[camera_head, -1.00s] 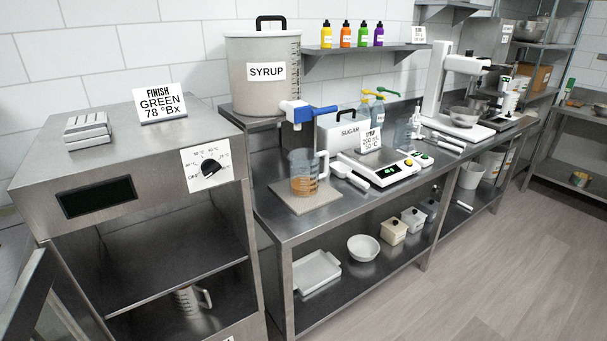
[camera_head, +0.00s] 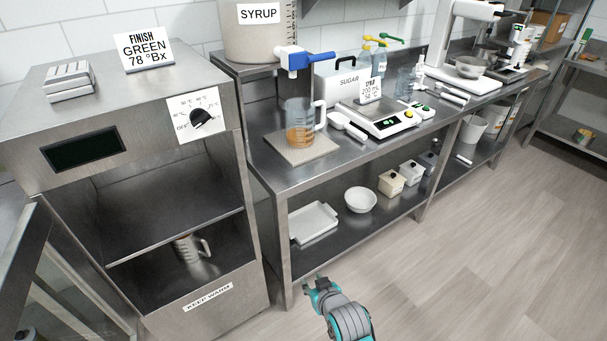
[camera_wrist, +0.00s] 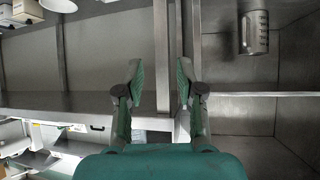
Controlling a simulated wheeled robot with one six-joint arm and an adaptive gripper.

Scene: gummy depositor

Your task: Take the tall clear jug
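A tall clear jug (camera_head: 299,123) with measuring marks, a handle and amber liquid in its lower part stands upright on a mat under the blue-handled syrup tap. A second handled jug (camera_head: 187,250) with marks stands inside the open steel cabinet; a marked jug also shows upside down at the upper right in the wrist view (camera_wrist: 254,32). A smaller clear vessel (camera_head: 404,82) stands behind the scale. My gripper (camera_head: 316,286) is low in front of the bench, apart from all of these. In the wrist view its fingers (camera_wrist: 160,76) are apart with nothing between them.
The bench (camera_head: 264,179) carries a scale (camera_head: 384,122) close to the right of the jug. Its lower shelf holds a white tray (camera_head: 313,222), a bowl (camera_head: 360,199) and small bins. The cabinet's open door (camera_head: 50,262) stands at the left. The floor at right is clear.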

